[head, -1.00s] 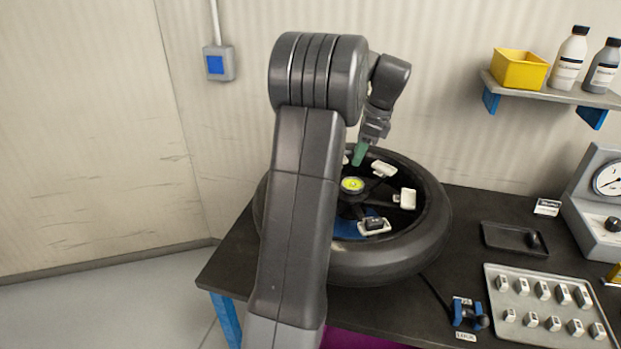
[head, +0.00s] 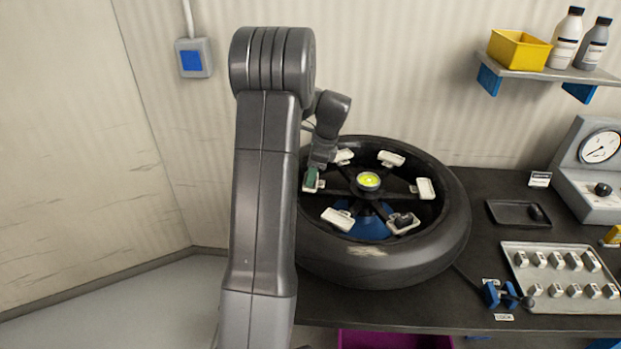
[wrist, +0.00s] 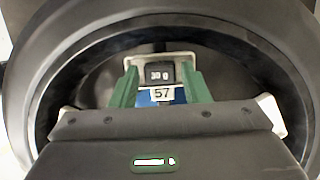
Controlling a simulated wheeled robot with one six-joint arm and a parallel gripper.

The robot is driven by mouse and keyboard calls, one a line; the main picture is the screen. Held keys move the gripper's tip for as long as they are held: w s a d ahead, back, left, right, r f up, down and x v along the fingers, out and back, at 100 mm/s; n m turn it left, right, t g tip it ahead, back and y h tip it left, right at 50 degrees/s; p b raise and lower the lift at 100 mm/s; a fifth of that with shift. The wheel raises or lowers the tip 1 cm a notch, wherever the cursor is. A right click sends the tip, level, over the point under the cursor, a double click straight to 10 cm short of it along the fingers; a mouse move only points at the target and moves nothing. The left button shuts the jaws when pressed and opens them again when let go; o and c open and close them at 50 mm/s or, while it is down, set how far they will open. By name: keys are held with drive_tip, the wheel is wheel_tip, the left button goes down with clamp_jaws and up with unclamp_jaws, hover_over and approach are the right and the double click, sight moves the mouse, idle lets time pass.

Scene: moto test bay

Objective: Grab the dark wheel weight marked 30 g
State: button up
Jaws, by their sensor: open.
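The dark wheel weight marked 30 g (wrist: 159,73) shows in the wrist view, seated in a white holder (wrist: 180,58) with a "57" label (wrist: 162,93) below it. My gripper (wrist: 161,80) is open, with one green finger on each side of the weight. I cannot tell whether the fingers touch it. In the head view my gripper (head: 312,180) is down at the left holder inside the wheel rim, and the weight there is hidden behind it. Another dark weight (head: 402,219) lies on the lower right holder; its marking is unreadable.
The black wheel (head: 440,245) surrounds the gripper, with spokes and a yellow-green hub level (head: 368,180). Other white holders (head: 391,158) ring the hub. To the right are a tray of several weights (head: 560,295), a dark shallow tray (head: 508,214) and a gauge box (head: 590,180).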

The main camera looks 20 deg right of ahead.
drive_tip(key=c, duration=0.7)
drive_tip(key=shift+c, duration=0.2)
drive_tip(key=shift+r, duration=0.1)
